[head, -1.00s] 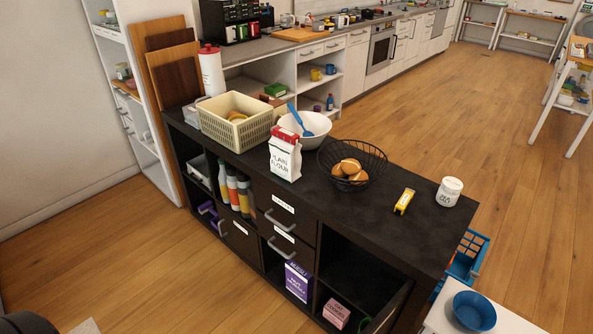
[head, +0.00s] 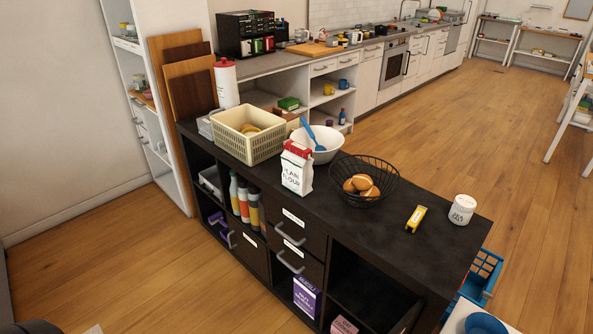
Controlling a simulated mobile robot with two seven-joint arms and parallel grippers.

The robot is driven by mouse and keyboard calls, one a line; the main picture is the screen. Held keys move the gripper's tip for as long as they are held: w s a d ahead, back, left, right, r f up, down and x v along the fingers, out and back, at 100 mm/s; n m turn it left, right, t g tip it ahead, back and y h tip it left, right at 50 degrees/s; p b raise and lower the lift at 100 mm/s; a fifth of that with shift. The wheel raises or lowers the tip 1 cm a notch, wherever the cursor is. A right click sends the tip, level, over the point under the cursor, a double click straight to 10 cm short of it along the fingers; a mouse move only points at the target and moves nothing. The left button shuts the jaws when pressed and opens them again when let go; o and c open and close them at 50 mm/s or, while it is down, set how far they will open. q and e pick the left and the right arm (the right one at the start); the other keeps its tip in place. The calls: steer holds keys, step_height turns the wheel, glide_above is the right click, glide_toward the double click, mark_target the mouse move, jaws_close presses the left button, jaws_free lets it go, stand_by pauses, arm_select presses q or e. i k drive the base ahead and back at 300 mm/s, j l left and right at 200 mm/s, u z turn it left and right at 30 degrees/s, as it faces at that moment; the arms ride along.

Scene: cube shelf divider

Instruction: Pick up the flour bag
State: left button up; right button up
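The flour bag (head: 297,170) is white with a red top and the words "PLAIN FLOUR". It stands upright on the dark top of the cube shelf (head: 330,212), near its front edge. A white bowl with a blue utensil (head: 315,145) is close behind it. Neither of my grippers shows in the head view.
A cream basket (head: 249,135) stands left of the bag, and a black wire basket with bread rolls (head: 358,182) stands right of it. Open wooden floor (head: 160,270) lies in front of the shelf.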

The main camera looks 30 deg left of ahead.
mark_target(298, 173)
steer(key=k+j, duration=0.1)
steer(key=j, duration=0.3)
steer(key=k+j, duration=0.1)
steer(key=j, duration=0.7)
steer(key=i+j, duration=0.1)
steer(key=j, duration=0.35)
